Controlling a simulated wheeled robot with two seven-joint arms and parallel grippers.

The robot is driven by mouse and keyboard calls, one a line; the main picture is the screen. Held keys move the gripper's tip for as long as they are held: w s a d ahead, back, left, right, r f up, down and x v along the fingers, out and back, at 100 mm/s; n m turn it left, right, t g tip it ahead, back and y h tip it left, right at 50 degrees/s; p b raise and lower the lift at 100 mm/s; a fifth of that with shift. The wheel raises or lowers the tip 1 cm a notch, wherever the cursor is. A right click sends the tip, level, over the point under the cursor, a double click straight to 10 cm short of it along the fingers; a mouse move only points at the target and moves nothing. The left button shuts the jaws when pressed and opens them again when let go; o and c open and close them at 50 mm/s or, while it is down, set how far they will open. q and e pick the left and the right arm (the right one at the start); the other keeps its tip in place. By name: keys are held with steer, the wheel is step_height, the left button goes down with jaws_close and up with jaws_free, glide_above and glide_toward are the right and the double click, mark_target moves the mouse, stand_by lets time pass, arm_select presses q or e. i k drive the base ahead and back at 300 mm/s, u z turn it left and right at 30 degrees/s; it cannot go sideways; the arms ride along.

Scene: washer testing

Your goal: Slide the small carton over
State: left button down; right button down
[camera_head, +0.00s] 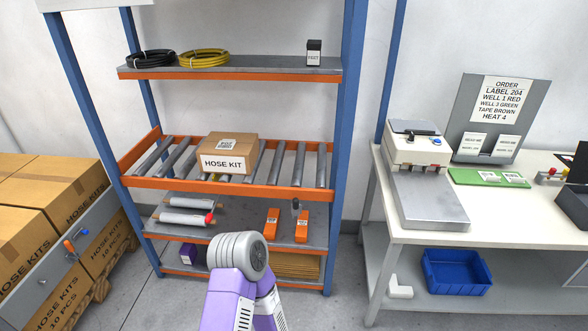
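The small brown carton (227,156) has a white HOSE KIT label on its front and a smaller label on top. One of my arms, purple with a grey joint, rises at the bottom centre in front of the lower shelves, apart from the carton. Neither of my grippers can be made out.
Blue uprights flank the rack. Black and yellow hose coils (204,58) and a small black box (314,52) are on the shelf above. Large HOSE KITS cartons (55,190) stand left. A white workbench (500,220) with a grey machine (425,185) stands right.

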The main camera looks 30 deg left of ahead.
mark_target(241, 160)
steer(key=u, duration=0.65)
steer(key=i, duration=0.4)
steer(key=u, duration=0.6)
steer(key=i, duration=0.8)
steer(key=z, duration=0.1)
